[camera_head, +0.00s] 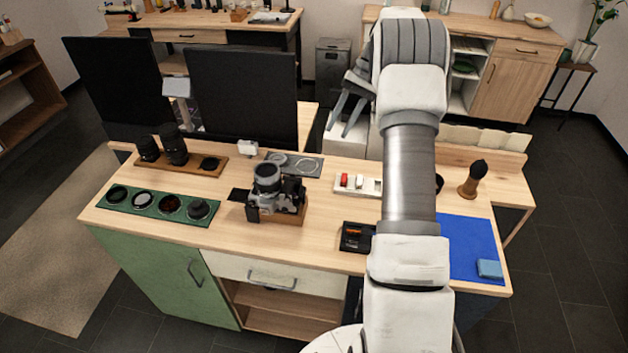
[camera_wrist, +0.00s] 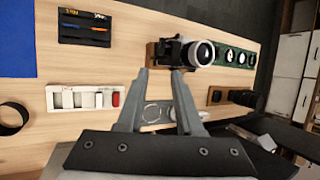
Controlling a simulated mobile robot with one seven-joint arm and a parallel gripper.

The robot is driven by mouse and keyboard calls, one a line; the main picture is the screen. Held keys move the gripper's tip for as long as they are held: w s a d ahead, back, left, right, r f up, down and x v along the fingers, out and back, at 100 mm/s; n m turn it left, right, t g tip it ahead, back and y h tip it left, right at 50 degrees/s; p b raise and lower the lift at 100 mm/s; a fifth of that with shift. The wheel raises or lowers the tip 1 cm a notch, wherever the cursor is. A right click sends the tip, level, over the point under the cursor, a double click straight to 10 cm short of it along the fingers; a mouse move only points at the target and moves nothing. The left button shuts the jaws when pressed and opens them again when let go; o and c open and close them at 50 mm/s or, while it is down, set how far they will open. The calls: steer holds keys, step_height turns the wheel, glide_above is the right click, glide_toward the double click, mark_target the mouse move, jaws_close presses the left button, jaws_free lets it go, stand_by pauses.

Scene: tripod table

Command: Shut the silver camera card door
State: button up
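My gripper (camera_head: 343,118) is raised over the far side of the table, to the right of the camera. In the wrist view my gripper (camera_wrist: 160,74) is open, with nothing between the fingers.
A green tray (camera_head: 130,207) with round lens items lies left of the camera. Tall black lenses (camera_head: 173,147) and two dark screens (camera_head: 242,98) stand behind. A white battery tray (camera_head: 371,187), a black card tray (camera_head: 354,237) and a blue mat (camera_head: 470,240) lie right. Bare wood surrounds the camera's front.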

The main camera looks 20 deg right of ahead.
mark_target(305, 191)
steer(key=p+x, duration=0.1)
steer(key=x, duration=1.6)
steer(key=shift+a+f+p, duration=0.15)
steer(key=shift+p, duration=0.25)
jaws_close()
stand_by(0.6)
